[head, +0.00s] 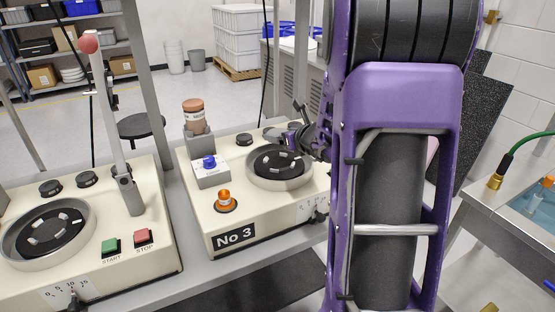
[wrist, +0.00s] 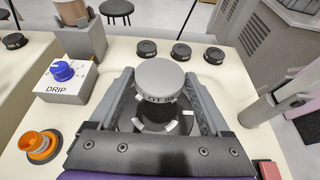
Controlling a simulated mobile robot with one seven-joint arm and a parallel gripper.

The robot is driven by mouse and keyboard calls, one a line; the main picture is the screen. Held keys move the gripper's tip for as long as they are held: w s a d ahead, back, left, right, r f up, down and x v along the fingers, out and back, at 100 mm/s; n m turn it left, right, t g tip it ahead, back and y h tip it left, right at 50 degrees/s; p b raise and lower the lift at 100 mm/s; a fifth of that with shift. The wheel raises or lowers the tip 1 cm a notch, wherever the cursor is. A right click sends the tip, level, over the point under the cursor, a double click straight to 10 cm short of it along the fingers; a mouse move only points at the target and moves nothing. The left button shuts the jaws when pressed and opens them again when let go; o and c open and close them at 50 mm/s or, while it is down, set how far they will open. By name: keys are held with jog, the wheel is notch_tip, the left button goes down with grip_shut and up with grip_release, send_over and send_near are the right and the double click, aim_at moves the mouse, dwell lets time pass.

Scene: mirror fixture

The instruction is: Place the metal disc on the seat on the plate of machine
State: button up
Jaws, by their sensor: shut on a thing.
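A grey metal disc (wrist: 160,76) with "LOT" lettering on its side is between the two fingers of my gripper (wrist: 158,92) in the wrist view. My gripper is shut on it. Below it is the dark round plate (wrist: 186,125) with white pads, partly hidden by the disc and fingers. In the head view the plate (head: 268,165) sits inside a metal ring on the cream machine marked No 3 (head: 280,224). My gripper (head: 292,137) is over the far side of this plate there. The seat under the disc is hidden, and I cannot tell the gap below the disc.
A DRIP box with a blue knob (wrist: 62,70) and an orange knob (wrist: 40,146) stand left of the plate. A grey post (wrist: 272,105) rises on the right. Another machine (head: 150,255) with a tall lever stands left.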

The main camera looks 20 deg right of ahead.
aim_at(282, 167)
notch_tip(282, 167, down, 8)
jog(key=shift+r+b, duration=0.1)
jog(key=shift+b, duration=0.5)
jog(key=shift+f, duration=0.2)
jog(key=o, duration=1.3)
jog(key=shift+s, duration=0.1)
jog(key=shift+r, duration=0.2)
jog(key=p+v, duration=0.1)
jog(key=v, duration=1.1)
